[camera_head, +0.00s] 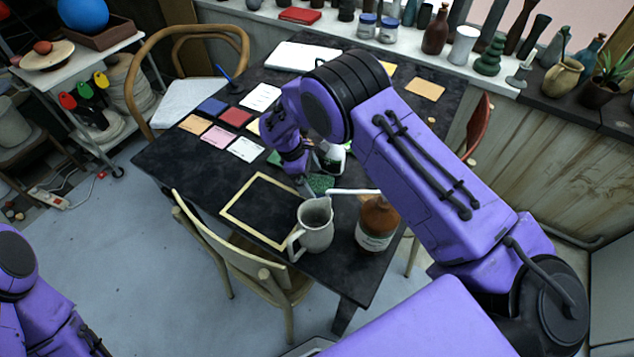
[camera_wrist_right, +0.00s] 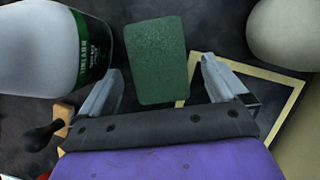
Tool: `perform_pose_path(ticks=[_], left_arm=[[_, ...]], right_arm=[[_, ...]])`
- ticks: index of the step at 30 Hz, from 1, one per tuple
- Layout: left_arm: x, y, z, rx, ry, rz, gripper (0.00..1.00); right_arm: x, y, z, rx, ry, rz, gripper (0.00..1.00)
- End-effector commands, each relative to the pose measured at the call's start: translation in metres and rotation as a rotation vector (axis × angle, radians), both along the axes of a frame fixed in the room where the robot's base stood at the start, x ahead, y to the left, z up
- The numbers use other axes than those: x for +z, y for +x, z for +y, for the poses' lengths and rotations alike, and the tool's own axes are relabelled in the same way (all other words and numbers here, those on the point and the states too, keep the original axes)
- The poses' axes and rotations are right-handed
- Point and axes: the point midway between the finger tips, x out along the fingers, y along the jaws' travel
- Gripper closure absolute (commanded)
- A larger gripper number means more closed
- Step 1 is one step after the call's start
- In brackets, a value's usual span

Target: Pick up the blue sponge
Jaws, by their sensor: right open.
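No blue sponge shows. A green sponge (camera_wrist_right: 160,55) lies flat on the dark table in the right wrist view, and part of it shows in the head view (camera_head: 321,183). My right gripper (camera_wrist_right: 163,68) is open, with one finger on each side of the sponge's near end. Gaps show between the fingers and the sponge, and I cannot tell the height between them. In the head view my right wrist hides part of the area around the sponge. My left arm shows at the lower left, with its gripper out of view.
A white container with a green label (camera_wrist_right: 60,45) stands close left of the sponge in the wrist view. A grey jug (camera_head: 315,228) and a brown-topped bottle (camera_head: 377,225) stand near the table's front edge. A yellow-bordered black board (camera_head: 232,216) lies beside them.

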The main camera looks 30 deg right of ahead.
Motion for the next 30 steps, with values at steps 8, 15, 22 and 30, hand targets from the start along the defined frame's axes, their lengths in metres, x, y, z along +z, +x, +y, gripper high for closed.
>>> perform_pose_path(ticks=[8, 15, 22, 30], left_arm=[[0.007, 0.0, 0.0, 0.0, 0.0, 0.0, 0.48], [0.007, 0.0, 0.0, 0.0, 0.0, 0.0, 0.48], [0.007, 0.0, 0.0, 0.0, 0.0, 0.0, 0.48], [0.003, 0.0, 0.0, 0.0, 0.0, 0.0, 0.48]], right_arm=[[-0.021, -0.005, -0.009, -0.002, 0.0, -0.002, 0.01], [-0.02, -0.005, -0.009, -0.003, -0.001, -0.003, 0.47], [-0.02, -0.005, -0.009, -0.004, -0.001, -0.003, 0.61], [-0.005, -0.004, -0.009, -0.005, 0.0, -0.007, 0.62]])
